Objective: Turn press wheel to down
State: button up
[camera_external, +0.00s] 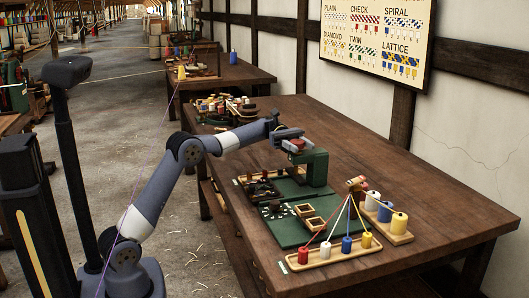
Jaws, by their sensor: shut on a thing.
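The green press (316,167) stands upright on the wooden table, near the middle of its length. My arm reaches in from the left, and my gripper (296,143) is at the top of the press. It is shut on the reddish press wheel, which is mostly hidden by the gripper. The wheel's exact turn cannot be made out at this size.
A green mat (290,237) with small wooden trays lies in front of the press. A spool rack (333,258) with coloured threads stands at the front edge, with more spools (400,226) to its right. Bare tabletop (400,180) lies right of the press.

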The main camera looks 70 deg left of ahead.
jog(key=shift+m+g, duration=0.3)
jog(key=shift+g, duration=0.2)
jog(key=o, duration=1)
jog(key=shift+a, duration=0.1)
jog(key=s+a+p, duration=0.1)
jog(key=a+p, duration=0.2)
jog(key=a, duration=0.7)
jog(key=shift+s+a, duration=0.2)
jog(key=shift+a, duration=0.05)
jog(key=d+b, duration=0.1)
jog(key=d, duration=0.2)
jog(key=w+d+b, duration=0.1)
jog(key=d, duration=0.3)
jog(key=d+b, duration=0.1)
jog(key=d, duration=0.3)
jog(key=shift+w, duration=0.15)
jog(key=shift+a+t, duration=0.15)
jog(key=shift+t, duration=0.35)
